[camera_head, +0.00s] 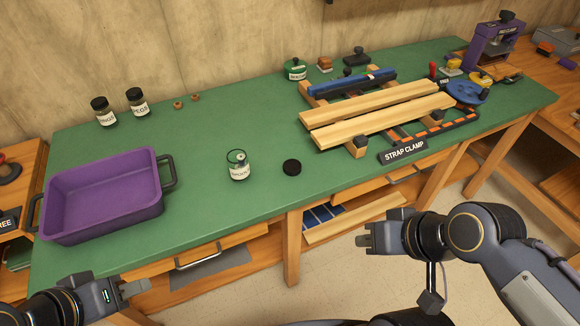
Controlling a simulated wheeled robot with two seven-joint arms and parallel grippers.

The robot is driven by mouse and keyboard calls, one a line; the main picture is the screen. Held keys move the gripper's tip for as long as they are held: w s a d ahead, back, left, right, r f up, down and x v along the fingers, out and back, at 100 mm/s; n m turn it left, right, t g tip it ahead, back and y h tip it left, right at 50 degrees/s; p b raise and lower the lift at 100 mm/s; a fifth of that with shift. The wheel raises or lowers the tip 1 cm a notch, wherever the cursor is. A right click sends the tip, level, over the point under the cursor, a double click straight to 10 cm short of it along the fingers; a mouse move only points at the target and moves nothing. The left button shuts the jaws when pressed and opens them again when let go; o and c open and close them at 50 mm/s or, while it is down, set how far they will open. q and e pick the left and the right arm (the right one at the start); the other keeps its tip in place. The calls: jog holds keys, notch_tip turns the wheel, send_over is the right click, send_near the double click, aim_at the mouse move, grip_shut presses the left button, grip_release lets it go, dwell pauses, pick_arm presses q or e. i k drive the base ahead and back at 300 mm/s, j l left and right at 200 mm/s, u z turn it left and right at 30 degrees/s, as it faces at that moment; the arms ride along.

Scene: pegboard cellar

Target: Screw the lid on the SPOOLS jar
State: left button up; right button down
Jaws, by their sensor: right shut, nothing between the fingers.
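The open glass jar (239,172) stands upright on the green bench top, left of centre; its white label is too small to read surely. Something small shows inside it. A black round lid (292,167) lies on the bench to the right of the jar, apart from it. My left gripper (138,289) is low at the left, in front of the bench and empty as far as I see; its finger gap is unclear. My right gripper (364,236) is shut and empty, in front of the bench edge, to the right of and nearer than the lid.
A purple bin (105,195) stands left of the jar. Two black-lidded jars (103,112) (137,102) are at the back left, near small wooden rings (178,105). A strap clamp with boards (375,112) fills the right side. The bench around jar and lid is clear.

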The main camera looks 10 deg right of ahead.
aim_at(238, 169)
jog(key=i+l, duration=0.1)
jog(key=l, duration=0.3)
jog(key=i+l, duration=0.15)
jog(key=l, duration=0.2)
jog(key=i+l, duration=0.1)
jog(key=l, duration=0.3)
jog(key=i+l, duration=0.1)
jog(key=l, duration=0.3)
jog(key=i+l, duration=0.1)
jog(key=l, duration=0.25)
jog(key=u, duration=2)
